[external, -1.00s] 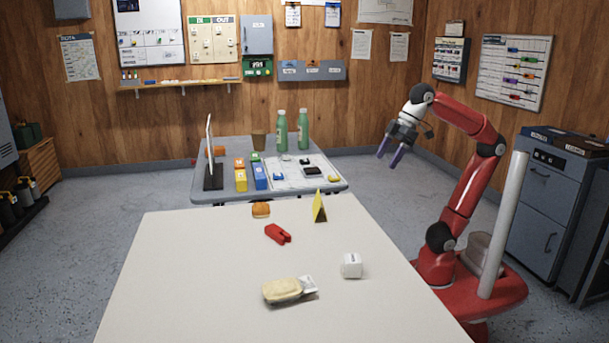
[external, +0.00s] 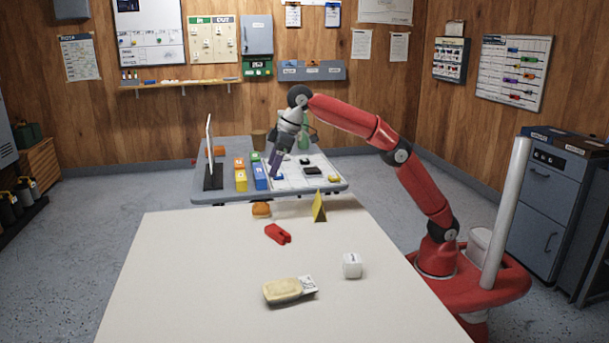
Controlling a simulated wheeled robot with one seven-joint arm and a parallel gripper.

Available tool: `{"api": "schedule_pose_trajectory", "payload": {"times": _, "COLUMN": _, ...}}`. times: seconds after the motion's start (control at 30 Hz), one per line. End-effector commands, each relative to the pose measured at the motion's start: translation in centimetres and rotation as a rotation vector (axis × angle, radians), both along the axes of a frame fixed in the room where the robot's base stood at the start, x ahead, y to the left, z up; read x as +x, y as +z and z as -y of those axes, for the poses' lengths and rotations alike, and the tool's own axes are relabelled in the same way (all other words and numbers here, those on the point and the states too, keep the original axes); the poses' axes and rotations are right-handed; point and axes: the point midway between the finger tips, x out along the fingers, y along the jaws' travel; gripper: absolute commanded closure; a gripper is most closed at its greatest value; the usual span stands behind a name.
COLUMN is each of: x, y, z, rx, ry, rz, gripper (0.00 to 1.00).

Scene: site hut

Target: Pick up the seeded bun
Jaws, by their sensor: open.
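An orange-brown bun (external: 261,209) lies near the far edge of the pale table (external: 185,265); seeds are too small to make out. A pale, bread-like item in a wrapper (external: 283,291) lies at the near part of the same table. The gap between the fingers is hard to see from this side.
A red clip-like object (external: 278,234), a yellow wedge sign (external: 319,206) and a white cube (external: 352,266) stand on the pale table. The pale table's left side is clear.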

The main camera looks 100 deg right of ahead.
Motion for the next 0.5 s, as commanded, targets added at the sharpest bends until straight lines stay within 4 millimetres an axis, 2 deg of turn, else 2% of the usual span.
{"api": "schedule_pose_trajectory", "payload": {"times": 0.17, "x": 1.9, "y": -1.4, "z": 0.4, "rx": -0.001, "ry": -0.005, "rz": -0.007, "gripper": 0.24}}
{"api": "schedule_pose_trajectory", "payload": {"times": 0.5, "x": 1.6, "y": -4.1, "z": 0.3, "rx": -0.001, "ry": -0.004, "rz": -0.008, "gripper": 0.24}}
